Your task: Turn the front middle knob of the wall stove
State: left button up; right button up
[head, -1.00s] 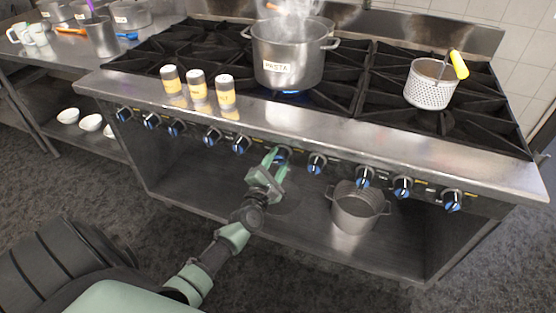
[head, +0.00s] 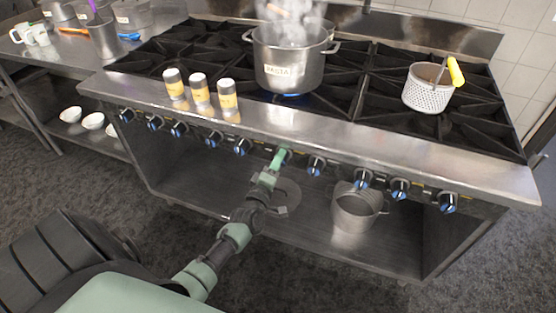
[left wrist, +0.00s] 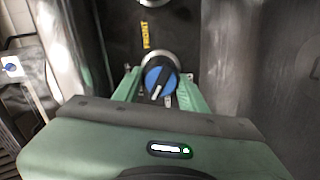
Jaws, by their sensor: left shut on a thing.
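The wall stove (head: 330,130) has a row of blue-and-dark knobs along its front panel. My left gripper (head: 281,157) is at a knob near the middle of that row. In the left wrist view this knob (left wrist: 160,78) has a blue face with a pale pointer, and the green fingers of my left gripper (left wrist: 161,88) stand on either side of it, shut on it. In the head view the knob is mostly hidden by the fingers. The pointer is slightly tilted in the wrist view. My right gripper is not in view.
A steaming pot labelled PASTA (head: 287,60) stands on the stove over a blue flame. Several yellow-labelled shakers (head: 200,92) stand on the front ledge. A perforated basket (head: 428,92) sits at right. A metal bucket (head: 355,212) stands on the lower shelf.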

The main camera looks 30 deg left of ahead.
pick_arm(q)
jog(key=shift+m+p, duration=0.5)
jog(key=shift+m, duration=1.4)
jog(key=shift+d, duration=0.1)
jog(key=o, duration=1.4)
jog(key=shift+c, duration=0.2)
jog(key=shift+s, duration=0.1)
jog(key=v, duration=0.7)
jog(key=shift+s, duration=0.3)
